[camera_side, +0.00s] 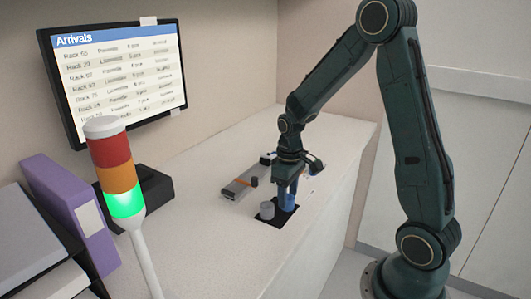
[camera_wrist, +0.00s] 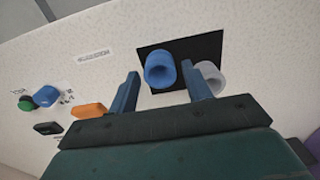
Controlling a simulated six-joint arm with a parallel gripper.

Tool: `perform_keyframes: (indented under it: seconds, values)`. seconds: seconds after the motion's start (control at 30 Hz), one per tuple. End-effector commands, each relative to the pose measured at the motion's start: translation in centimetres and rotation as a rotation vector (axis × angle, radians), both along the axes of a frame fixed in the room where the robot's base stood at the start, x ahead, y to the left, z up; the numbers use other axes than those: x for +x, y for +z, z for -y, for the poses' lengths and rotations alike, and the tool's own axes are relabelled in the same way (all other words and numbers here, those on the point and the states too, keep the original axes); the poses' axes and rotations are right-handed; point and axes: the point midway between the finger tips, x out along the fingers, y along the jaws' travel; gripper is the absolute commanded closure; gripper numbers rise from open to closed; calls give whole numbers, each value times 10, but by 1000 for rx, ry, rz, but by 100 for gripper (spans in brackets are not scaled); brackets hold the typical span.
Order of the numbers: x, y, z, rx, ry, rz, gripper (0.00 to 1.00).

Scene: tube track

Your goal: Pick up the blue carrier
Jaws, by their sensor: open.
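In the side view the blue carrier (camera_side: 288,203) shows partly behind my gripper (camera_side: 287,197), which points down over the pad (camera_side: 272,218). In the wrist view my gripper (camera_wrist: 162,90) is open, with one blue finger on each side of the blue carrier. I cannot tell whether either finger touches it. A grey-white carrier (camera_wrist: 209,75) stands just right of the blue one, close behind the right finger. It also shows in the side view (camera_side: 267,210).
An orange piece (camera_wrist: 89,110), a black block (camera_wrist: 47,128), a blue piece (camera_wrist: 46,96) and a green button (camera_wrist: 25,103) lie left in the wrist view. In the side view, a signal tower (camera_side: 115,165) and purple binder (camera_side: 68,205) stand left. The counter's front is clear.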

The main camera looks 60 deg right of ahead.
Motion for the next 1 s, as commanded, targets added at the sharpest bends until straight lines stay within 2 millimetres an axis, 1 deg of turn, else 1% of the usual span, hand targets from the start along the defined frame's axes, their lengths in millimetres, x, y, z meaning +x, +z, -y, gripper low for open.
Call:
perform_keyframes:
  seconds: [0.03,0.17,0.2,0.47,1.0]
  values:
    - [0,0,0,0,0,0,53]
    - [0,0,0,0,0,0,78]
    - [0,0,0,0,0,0,79]
    - [1,3,0,-1,0,2,80]
    - [1,33,0,-1,0,2,80]
